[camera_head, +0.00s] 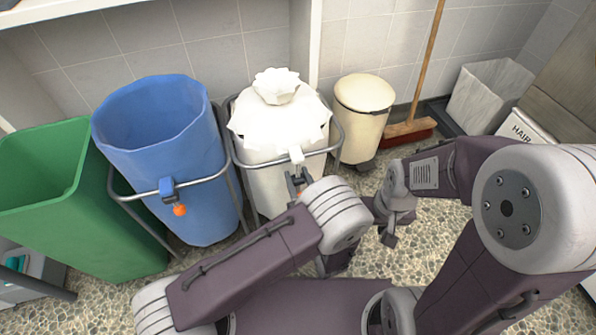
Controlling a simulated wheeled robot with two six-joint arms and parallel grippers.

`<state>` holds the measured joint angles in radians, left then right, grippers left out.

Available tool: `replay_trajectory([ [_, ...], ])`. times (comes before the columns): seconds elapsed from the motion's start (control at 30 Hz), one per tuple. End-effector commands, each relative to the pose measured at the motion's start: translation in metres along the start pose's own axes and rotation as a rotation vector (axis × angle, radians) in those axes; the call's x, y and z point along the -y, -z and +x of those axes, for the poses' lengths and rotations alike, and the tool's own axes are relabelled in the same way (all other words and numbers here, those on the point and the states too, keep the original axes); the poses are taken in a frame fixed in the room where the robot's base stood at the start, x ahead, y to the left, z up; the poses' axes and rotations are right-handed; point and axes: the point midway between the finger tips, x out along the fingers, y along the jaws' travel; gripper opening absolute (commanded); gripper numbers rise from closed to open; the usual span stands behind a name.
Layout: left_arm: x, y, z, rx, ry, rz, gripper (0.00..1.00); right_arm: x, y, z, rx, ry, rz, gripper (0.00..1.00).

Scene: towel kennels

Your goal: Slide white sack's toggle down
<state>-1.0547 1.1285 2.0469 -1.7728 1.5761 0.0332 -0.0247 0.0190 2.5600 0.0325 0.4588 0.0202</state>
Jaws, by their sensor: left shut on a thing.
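The white sack (283,125) hangs in a grey metal hoop stand, its top gathered into a ruffled tuft (277,84).
An open blue sack (165,150) with a blue toggle and orange end stands left, beside a green bin (45,180). A cream bin (363,110), a broom (408,130) and a marbled bin (488,95) stand right. Some pebble floor (430,235) is clear.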

Motion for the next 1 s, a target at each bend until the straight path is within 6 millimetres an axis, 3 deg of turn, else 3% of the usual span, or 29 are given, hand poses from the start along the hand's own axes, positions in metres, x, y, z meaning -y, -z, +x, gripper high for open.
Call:
replay_trajectory([
  [0.03,0.000,0.015,0.000,0.000,0.000,0.003,0.00,0.000,-0.001,0.010,0.000,0.000,0.000,0.36],
  [0.13,0.000,0.027,0.000,0.001,0.000,0.002,0.00,0.000,-0.002,0.014,0.000,0.000,0.000,0.36],
  [0.5,0.000,0.032,0.000,-0.005,0.001,0.002,0.00,0.000,-0.001,0.014,0.000,0.000,0.000,0.36],
  [0.53,0.000,0.032,0.000,-0.005,0.001,0.002,0.42,0.000,-0.001,0.014,0.000,0.000,0.000,0.36],
  [0.6,0.000,0.032,0.000,-0.004,0.001,0.002,0.58,0.000,-0.001,0.014,0.000,0.000,0.000,0.36],
  [1.0,0.001,0.029,-0.001,0.000,-0.002,0.000,0.58,0.000,-0.001,0.013,0.000,0.000,0.000,0.36],
])
